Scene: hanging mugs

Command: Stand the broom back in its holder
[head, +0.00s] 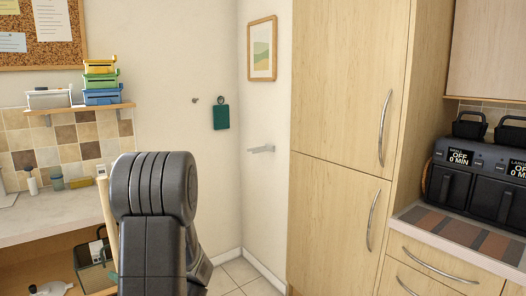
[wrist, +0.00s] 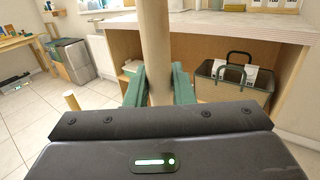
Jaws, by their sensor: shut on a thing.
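The broom's pale wooden handle (wrist: 155,45) stands nearly upright in the wrist view, between the green fingers of my gripper (wrist: 158,86), which is shut on it. In the head view the handle (head: 107,212) shows slightly tilted just left of my dark arm, which hides most of my gripper. The broom's head is not visible. A pale grey bracket (head: 261,149), which looks like the holder, sticks out from the white wall right of the corner. It is empty and well to the right of the handle.
A counter (head: 50,222) with an open shelf stands at left, a black-handled box (wrist: 232,82) inside it. A tall wooden cupboard (head: 335,215) stands right of the bracket. A teal board (head: 221,117) hangs near the corner. Tiled floor (head: 240,272) below the corner is clear.

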